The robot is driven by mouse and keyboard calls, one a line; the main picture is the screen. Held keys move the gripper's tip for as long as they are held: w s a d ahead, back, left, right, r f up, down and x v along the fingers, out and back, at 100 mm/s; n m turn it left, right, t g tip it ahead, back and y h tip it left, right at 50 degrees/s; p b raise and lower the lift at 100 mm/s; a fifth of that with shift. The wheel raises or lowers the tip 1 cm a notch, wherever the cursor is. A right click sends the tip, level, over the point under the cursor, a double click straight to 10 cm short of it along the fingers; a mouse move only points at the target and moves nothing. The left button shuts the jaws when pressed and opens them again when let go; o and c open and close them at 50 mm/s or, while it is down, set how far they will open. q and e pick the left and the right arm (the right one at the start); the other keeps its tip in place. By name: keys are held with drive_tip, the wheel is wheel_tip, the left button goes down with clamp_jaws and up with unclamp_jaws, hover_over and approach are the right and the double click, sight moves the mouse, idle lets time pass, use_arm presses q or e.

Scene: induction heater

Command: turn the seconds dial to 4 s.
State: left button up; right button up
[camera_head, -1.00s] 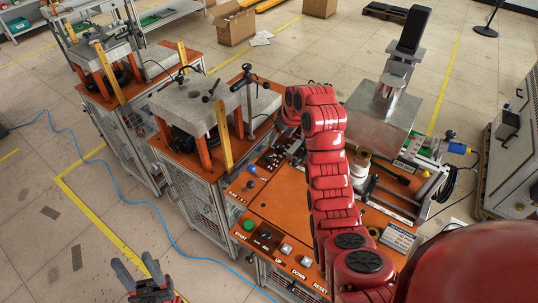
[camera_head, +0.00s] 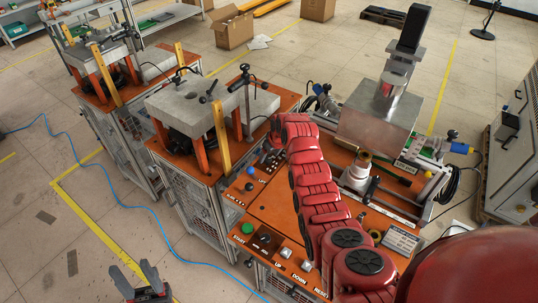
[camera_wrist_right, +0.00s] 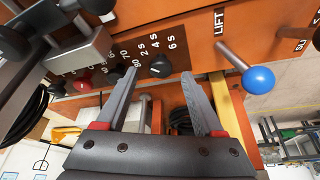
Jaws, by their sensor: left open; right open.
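The seconds dial (camera_wrist_right: 160,66) is a small black knob on the orange panel in the right wrist view, beside the printed marks 2 s, 4 s and 6 s. Its pointer is too small to read. My right gripper (camera_wrist_right: 161,79) is open, its two fingers on either side of the dial in the picture; I cannot tell whether they reach it. In the head view my red right arm hides that gripper. My left gripper (camera_head: 131,269) is open and empty at the lower left, over the floor, away from the machine.
A lever with a blue ball (camera_wrist_right: 258,80) marked LIFT stands right of the dial. A red knob (camera_wrist_right: 83,84) and other black knobs sit to its left, with a metal block (camera_wrist_right: 85,50) close by. A metal box (camera_head: 378,125) stands at the back of the orange worktop.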

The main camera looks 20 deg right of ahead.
drive_tip(key=shift+x, duration=0.85)
drive_tip(key=shift+s, duration=0.15)
clamp_jaws()
